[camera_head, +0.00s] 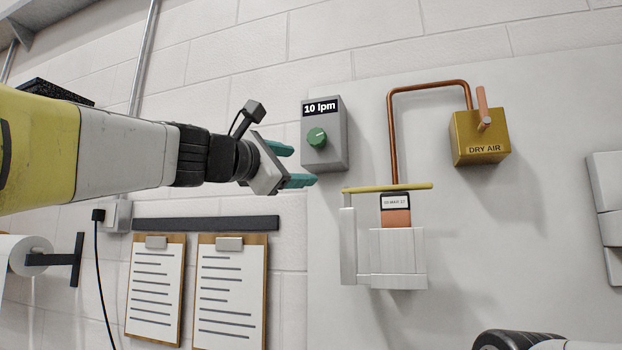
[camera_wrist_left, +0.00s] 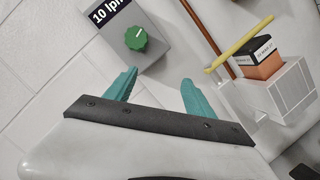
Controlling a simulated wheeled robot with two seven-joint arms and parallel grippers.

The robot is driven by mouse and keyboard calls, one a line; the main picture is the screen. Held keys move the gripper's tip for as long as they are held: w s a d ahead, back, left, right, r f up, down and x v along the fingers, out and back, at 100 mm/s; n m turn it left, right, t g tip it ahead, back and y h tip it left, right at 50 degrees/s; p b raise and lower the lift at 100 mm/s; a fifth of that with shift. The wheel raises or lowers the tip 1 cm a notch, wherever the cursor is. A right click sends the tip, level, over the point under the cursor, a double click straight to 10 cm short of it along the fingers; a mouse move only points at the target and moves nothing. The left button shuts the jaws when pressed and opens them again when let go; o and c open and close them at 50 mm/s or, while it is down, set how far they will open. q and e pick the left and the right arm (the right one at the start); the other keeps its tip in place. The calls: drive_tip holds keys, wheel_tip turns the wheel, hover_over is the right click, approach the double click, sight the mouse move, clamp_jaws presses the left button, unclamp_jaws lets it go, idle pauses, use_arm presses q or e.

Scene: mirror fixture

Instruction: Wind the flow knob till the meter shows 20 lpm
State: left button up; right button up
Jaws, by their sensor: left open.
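The grey meter box (camera_head: 335,155) is on the wall panel in the head view, and its display (camera_head: 320,107) reads 10 lpm. The green flow knob (camera_head: 317,138) is on the front of this box. In the left wrist view the knob (camera_wrist_left: 138,37) shows a pale pointer line, and part of the display (camera_wrist_left: 109,13) is cut off at the frame's edge. My left gripper (camera_head: 292,165) is open, its teal fingers empty, just left of the box and apart from the knob. The wrist view shows the open fingers (camera_wrist_left: 160,88) below the knob. My right gripper is not seen.
A white fixture (camera_head: 398,255) with a yellow bar (camera_head: 390,188) stands right of and below the box. A copper pipe (camera_head: 392,130) runs to a brass DRY AIR box (camera_head: 480,137). Two clipboards (camera_head: 155,290) hang below my left arm.

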use_arm(q)
drive_tip(key=n+t, duration=0.1)
drive_tip(key=n, duration=0.1)
approach(313, 139)
drive_tip(key=w, duration=0.2)
drive_tip(key=shift+h, duration=0.3)
drive_tip(key=x, duration=0.8)
drive_tip(key=shift+s+d, duration=0.15)
drive_tip(key=shift+d, duration=0.2)
clamp_jaws()
drive_tip(key=c, duration=1.4)
unclamp_jaws()
